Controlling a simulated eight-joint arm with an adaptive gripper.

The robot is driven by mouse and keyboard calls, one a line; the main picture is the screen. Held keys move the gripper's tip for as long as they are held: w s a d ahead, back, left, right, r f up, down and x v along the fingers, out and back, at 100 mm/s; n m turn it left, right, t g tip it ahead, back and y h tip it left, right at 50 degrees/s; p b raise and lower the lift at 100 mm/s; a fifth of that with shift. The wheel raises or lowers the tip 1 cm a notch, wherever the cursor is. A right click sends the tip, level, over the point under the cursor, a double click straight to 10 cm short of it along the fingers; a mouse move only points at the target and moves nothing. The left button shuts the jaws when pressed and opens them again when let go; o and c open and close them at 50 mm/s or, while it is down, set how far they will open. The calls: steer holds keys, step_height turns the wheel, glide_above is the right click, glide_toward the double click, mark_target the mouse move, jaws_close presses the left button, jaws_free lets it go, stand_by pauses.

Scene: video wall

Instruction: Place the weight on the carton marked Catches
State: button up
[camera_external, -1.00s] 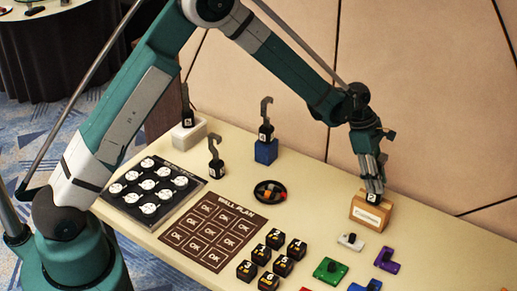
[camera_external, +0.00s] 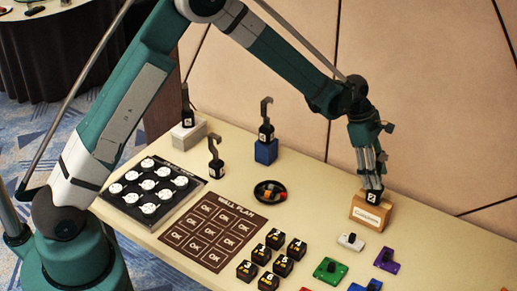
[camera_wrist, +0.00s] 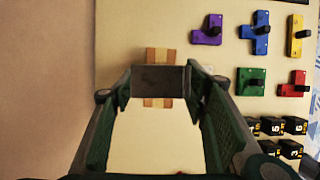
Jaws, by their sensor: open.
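The brown carton (camera_external: 372,214) with a white label stands at the right of the table; its lettering is too small to read surely. A dark weight (camera_external: 372,196) with a white mark sits on top of it, upright, below my gripper (camera_external: 371,180). In the wrist view my gripper (camera_wrist: 160,88) is open, its fingers on either side of a dark block (camera_wrist: 160,80), with the carton (camera_wrist: 158,54) showing beyond and below it. The weight's upper part is hidden by my fingers. Other hooked weights stand on a white block (camera_external: 188,138), a blue block (camera_external: 265,151) and the bare table (camera_external: 320,200).
A black dish (camera_external: 269,192) lies left of the carton. Coloured pieces, such as a green one (camera_external: 330,270) and a purple one (camera_external: 387,260), lie in front. Black numbered cubes (camera_external: 275,239) and the panel marked OK (camera_external: 212,233) lie front left. The wall is close behind.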

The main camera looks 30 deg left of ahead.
steer(key=v, duration=0.9)
steer(key=shift+a+r, duration=0.15)
steer(key=shift+r, duration=0.2)
steer(key=shift+a+r, duration=0.1)
steer(key=s+a+r+m+t+y, duration=0.15)
steer(key=s+a+r+m, duration=0.25)
steer(key=s+a+r, duration=0.5)
steer(key=s+a+r+m+t, duration=0.2)
steer(key=s+a+r+m, duration=0.25)
steer(key=a+r, duration=0.75)
steer(key=s+a+m+t+y, duration=0.1)
steer(key=s+a+m, duration=0.3)
steer(key=s+a, duration=0.7)
steer(key=s+a+f+m+t+y, duration=0.1)
steer(key=s+a+m, duration=0.4)
steer(key=s+a, duration=0.5)
steer(key=s+t+y, duration=0.1)
steer(key=s, duration=0.4)
steer(key=shift+s+a+f+t, duration=0.3)
steer(key=shift+s+a+t, duration=0.05)
